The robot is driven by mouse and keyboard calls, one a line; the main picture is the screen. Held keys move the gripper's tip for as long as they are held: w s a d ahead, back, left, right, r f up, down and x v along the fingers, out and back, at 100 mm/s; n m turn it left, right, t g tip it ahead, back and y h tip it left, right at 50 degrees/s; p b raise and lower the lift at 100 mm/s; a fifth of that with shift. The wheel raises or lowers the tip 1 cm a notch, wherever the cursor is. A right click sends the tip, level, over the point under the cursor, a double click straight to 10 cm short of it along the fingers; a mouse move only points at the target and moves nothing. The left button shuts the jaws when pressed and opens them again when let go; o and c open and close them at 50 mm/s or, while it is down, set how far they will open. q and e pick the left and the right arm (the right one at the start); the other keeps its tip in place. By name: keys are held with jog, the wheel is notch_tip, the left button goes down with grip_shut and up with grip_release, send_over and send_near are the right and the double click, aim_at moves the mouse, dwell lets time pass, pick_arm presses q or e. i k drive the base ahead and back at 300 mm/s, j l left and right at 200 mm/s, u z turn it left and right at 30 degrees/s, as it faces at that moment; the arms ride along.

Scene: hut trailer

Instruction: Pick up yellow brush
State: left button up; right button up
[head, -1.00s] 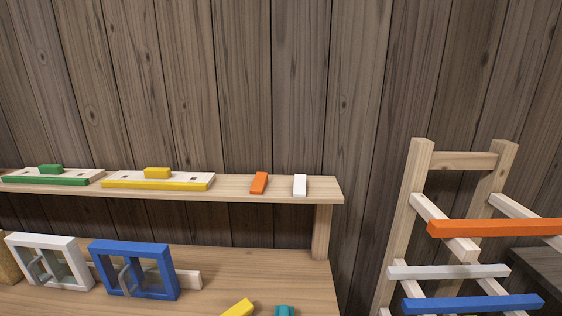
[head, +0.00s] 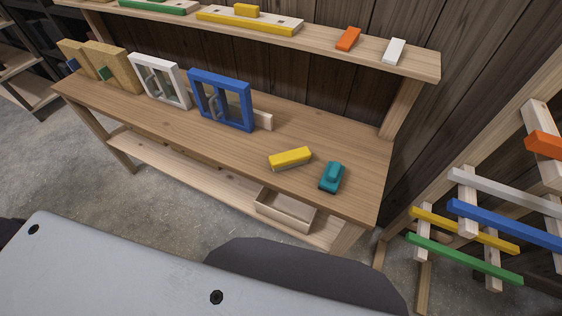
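A yellow block-shaped object (head: 290,158), which looks like the yellow brush, lies on the wooden table top (head: 330,205) near its right end. A thin pale strip shows along its lower edge. A teal object (head: 332,177) lies just to its right, a small gap apart. Neither of my grippers is in the head view, so I cannot see whether they hold anything.
White (head: 160,80) and blue (head: 221,100) framed windows stand behind and left of the brush. A shelf (head: 350,60) above holds orange (head: 348,38) and white (head: 393,50) blocks. A rack with coloured bars (head: 485,215) stands right. The table front is clear.

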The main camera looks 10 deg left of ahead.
aim_at(289, 159)
jog(key=k+l+u, duration=0.1)
jog(key=l+u, duration=0.2)
jog(key=u, duration=0.15)
jog(key=k+l+u, duration=0.15)
jog(key=u, duration=0.3)
jog(key=k+l+u, duration=0.2)
jog(key=u, duration=0.25)
jog(key=l, duration=0.15)
